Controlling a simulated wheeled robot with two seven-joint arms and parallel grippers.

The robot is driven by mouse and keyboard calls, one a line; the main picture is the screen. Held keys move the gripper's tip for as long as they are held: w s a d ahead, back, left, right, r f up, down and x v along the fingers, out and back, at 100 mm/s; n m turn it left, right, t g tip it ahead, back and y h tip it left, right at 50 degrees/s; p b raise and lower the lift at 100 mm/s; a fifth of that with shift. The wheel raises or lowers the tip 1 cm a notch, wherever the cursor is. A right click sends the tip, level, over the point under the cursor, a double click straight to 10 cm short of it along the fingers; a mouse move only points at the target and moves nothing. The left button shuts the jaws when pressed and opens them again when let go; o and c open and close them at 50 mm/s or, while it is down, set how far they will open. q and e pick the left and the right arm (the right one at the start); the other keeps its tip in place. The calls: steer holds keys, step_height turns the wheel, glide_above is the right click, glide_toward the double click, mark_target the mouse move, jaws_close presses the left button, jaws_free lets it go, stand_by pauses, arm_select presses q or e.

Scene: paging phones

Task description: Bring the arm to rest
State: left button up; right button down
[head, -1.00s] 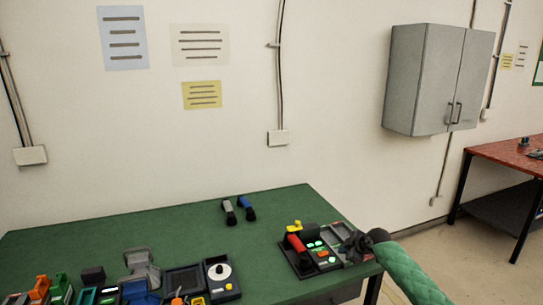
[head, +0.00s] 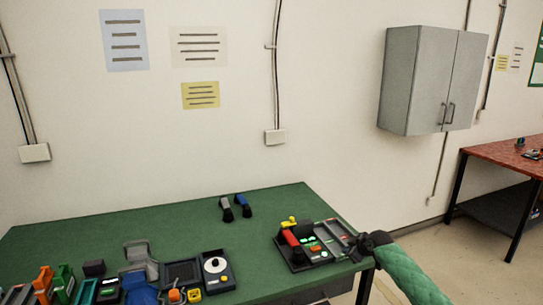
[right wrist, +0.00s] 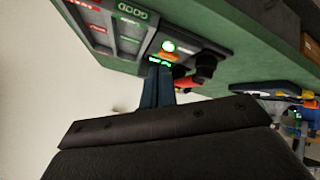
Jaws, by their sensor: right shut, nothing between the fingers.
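My right gripper (head: 354,248) is shut and empty at the right end of the green table (head: 150,222), at the right edge of a dark phone console (head: 297,262) in the head view. In the right wrist view its closed fingers (right wrist: 157,86) point at the console (right wrist: 207,45), with its lit green and orange keys; I cannot tell whether they touch it. A red handset (head: 291,239) lies on the console's left part, and its dark end shows in the wrist view. My left gripper is not in view.
A grey handset (head: 226,208) and a blue handset (head: 243,206) lie near the table's back edge. Several devices crowd the front left, including a dark unit with a white dial (head: 216,267). The table's middle is clear. A grey cabinet (head: 413,82) hangs on the wall.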

steer(key=w+d+r+m+t+h, duration=0.2)
steer(key=w+d+m, duration=0.1)
steer(key=m, duration=0.1)
steer(key=s+a+f+m+g+h+b, duration=0.1)
steer(key=s+a+f, duration=0.1)
steer(key=s+f, duration=0.9)
steer(key=s+a+f+m+g+h, duration=0.15)
steer(key=s+f, duration=0.55)
steer(key=f, duration=0.8)
steer(key=s+a+f+m+g+b, duration=0.1)
steer(key=s+a+f+m, duration=0.1)
steer(key=s+f, duration=1)
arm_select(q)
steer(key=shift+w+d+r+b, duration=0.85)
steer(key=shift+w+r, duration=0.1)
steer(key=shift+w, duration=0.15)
arm_select(e)
steer(key=s+a+f+g, duration=0.1)
steer(key=s+a+f, duration=0.1)
steer(key=s+f, duration=0.6)
steer(key=s+a+f+g, duration=0.2)
steer(key=s+f, duration=0.6)
steer(key=s, duration=1.1)
steer(key=s+a+f+g, duration=0.2)
steer(key=s+a+f, duration=0.2)
steer(key=s+f, duration=0.4)
steer(key=s+y, duration=0.1)
steer(key=s, duration=0.5)
steer(key=shift+s+m, duration=0.2)
steer(key=shift+m, duration=0.15)
